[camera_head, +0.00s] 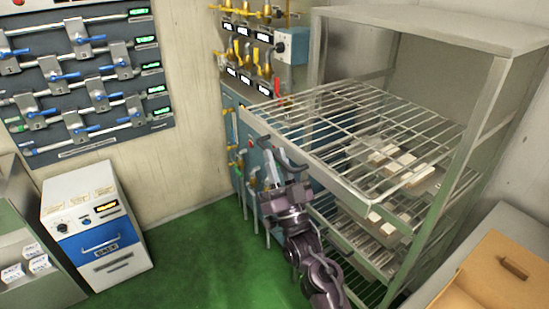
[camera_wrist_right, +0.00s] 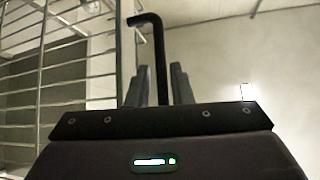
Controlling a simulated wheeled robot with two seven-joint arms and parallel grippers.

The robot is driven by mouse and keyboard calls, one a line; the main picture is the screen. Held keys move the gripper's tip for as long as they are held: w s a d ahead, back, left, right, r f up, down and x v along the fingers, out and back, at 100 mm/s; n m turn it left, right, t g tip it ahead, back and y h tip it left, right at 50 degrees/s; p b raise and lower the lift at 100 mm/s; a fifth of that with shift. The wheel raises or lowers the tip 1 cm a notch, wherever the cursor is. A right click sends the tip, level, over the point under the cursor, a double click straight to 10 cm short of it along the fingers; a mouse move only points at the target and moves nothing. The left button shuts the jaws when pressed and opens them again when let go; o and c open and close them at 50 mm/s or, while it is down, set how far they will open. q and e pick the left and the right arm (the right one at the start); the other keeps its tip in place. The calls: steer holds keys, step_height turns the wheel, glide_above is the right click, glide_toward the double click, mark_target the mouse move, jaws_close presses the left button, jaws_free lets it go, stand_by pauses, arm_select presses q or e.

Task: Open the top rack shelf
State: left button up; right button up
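The rack (camera_head: 480,115) stands at the right in the head view. Its top wire shelf (camera_head: 310,118) sticks out well past the front posts, toward the left. My right gripper (camera_head: 281,158) is just off the shelf's front edge, with its fingers apart. In the right wrist view my right gripper (camera_wrist_right: 160,85) shows two grey fingers with a gap. A black bent bar (camera_wrist_right: 159,55) rises between them; I cannot tell what it belongs to. The wire shelf (camera_wrist_right: 60,60) is at the left there, and I see no finger closed on it. My left gripper is not in view.
Pale blocks on a tray (camera_head: 405,165) lie inside the rack below the top shelf. Lower wire shelves (camera_head: 350,237) sit beneath. Blue cabinets with pipes and valves (camera_head: 250,130) stand behind my gripper. A wooden box (camera_head: 490,275) is at the lower right. Green floor (camera_head: 210,260) is clear.

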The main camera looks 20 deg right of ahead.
steer(key=b+v, duration=0.2)
steer(key=v, duration=0.4)
steer(key=shift+s+f, duration=0.2)
steer(key=shift+f, duration=0.1)
